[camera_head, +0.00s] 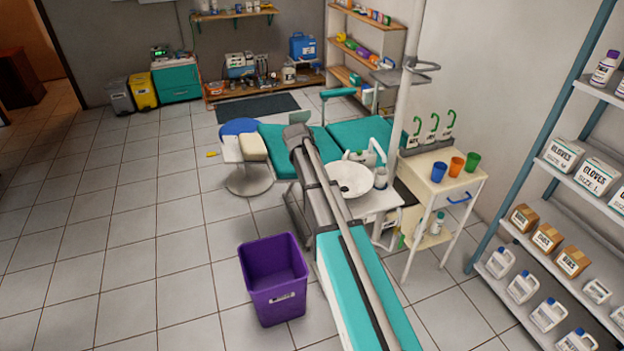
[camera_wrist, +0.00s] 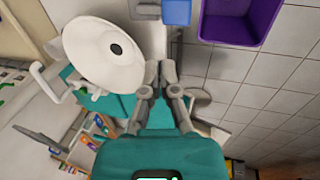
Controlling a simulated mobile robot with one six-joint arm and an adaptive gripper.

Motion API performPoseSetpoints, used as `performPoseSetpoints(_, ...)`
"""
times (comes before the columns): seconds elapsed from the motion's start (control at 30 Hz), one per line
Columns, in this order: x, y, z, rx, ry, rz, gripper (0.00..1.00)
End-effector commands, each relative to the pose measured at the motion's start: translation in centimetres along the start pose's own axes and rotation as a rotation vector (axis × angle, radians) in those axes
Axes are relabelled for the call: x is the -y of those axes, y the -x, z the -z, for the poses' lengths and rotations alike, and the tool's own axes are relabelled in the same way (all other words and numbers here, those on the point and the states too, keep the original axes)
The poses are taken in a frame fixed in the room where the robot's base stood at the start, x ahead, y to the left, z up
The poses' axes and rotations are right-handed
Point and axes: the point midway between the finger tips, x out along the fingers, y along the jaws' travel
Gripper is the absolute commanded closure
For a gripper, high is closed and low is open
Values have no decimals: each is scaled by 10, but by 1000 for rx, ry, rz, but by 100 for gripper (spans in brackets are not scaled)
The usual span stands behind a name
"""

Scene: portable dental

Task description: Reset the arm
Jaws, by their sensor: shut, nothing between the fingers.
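My gripper (camera_wrist: 160,72) shows in the wrist view with its two grey fingers close together and nothing between them. A white round basin (camera_wrist: 103,50) lies just left of the fingertips in that picture. In the head view my grey arm stretches from the bottom edge up across the middle, beside the basin (camera_head: 348,179). My gripper cannot be clearly made out in the head view.
A purple bin (camera_head: 272,278) stands on the tiled floor left of my arm. Right of it are a white cart (camera_head: 445,180) with coloured cups and a stocked shelf (camera_head: 585,175). A teal dental chair (camera_head: 358,133) is behind. The left floor is clear.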

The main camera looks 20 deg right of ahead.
Motion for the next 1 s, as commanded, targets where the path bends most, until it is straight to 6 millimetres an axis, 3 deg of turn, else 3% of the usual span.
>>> performPoseSetpoints(0.27,2,0,-3,0,0,3,100)
performPoseSetpoints(0.47,16,3,-34,-2,-5,32,100)
performPoseSetpoints(0.57,29,5,-62,-3,-10,61,100)
performPoseSetpoints(0.9,84,16,-184,-1,-32,196,100)
performPoseSetpoints(1.0,95,19,-210,2,-37,228,100)
